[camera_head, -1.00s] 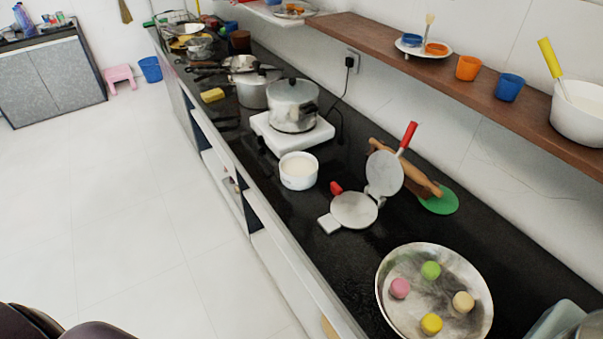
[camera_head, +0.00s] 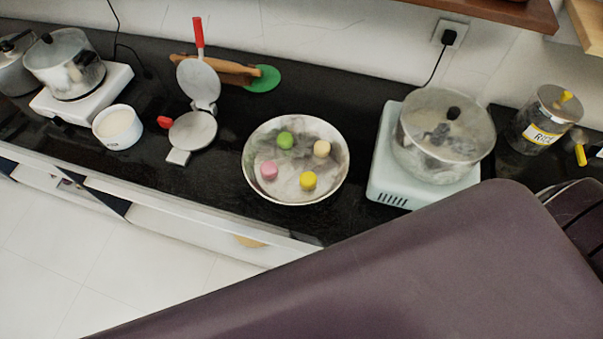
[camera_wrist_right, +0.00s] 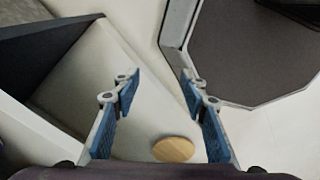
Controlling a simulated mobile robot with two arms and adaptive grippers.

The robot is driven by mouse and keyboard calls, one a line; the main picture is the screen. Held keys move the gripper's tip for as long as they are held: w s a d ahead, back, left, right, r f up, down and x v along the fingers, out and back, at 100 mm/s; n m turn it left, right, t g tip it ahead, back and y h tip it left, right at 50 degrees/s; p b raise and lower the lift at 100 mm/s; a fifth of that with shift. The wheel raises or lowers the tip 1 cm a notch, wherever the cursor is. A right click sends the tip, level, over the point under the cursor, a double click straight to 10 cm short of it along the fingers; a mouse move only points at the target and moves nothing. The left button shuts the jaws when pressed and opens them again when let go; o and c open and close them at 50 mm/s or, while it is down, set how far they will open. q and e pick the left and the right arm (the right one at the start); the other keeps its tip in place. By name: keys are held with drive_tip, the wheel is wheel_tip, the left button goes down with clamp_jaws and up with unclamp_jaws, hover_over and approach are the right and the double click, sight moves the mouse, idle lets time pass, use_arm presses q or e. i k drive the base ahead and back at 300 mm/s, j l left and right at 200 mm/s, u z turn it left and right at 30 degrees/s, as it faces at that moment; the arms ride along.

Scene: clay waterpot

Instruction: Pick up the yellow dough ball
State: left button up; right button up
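The yellow dough ball (camera_head: 308,180) sits in a round steel plate (camera_head: 256,184) on the black counter in the head view, at the plate's front right. Pink (camera_head: 269,170), green (camera_head: 285,140) and cream (camera_head: 321,148) dough balls lie apart from it in the same plate. My right gripper (camera_wrist_right: 160,80) shows in the right wrist view with its two blue-padded fingers apart and nothing between them. It points down beside the cabinet front, away from the plate. My left gripper is not in view.
A stove (camera_head: 385,165) with a large lidded pot (camera_head: 444,140) stands right of the plate. My arm covers the lower right.

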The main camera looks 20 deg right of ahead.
sight(308, 180)
drive_tip(key=j+z, duration=0.2)
drive_tip(key=z, duration=0.3)
drive_tip(key=i+j+z, duration=0.1)
drive_tip(key=j+z, duration=0.15)
drive_tip(key=z, duration=0.2)
drive_tip(key=j+z, duration=0.25)
drive_tip(key=z, duration=0.25)
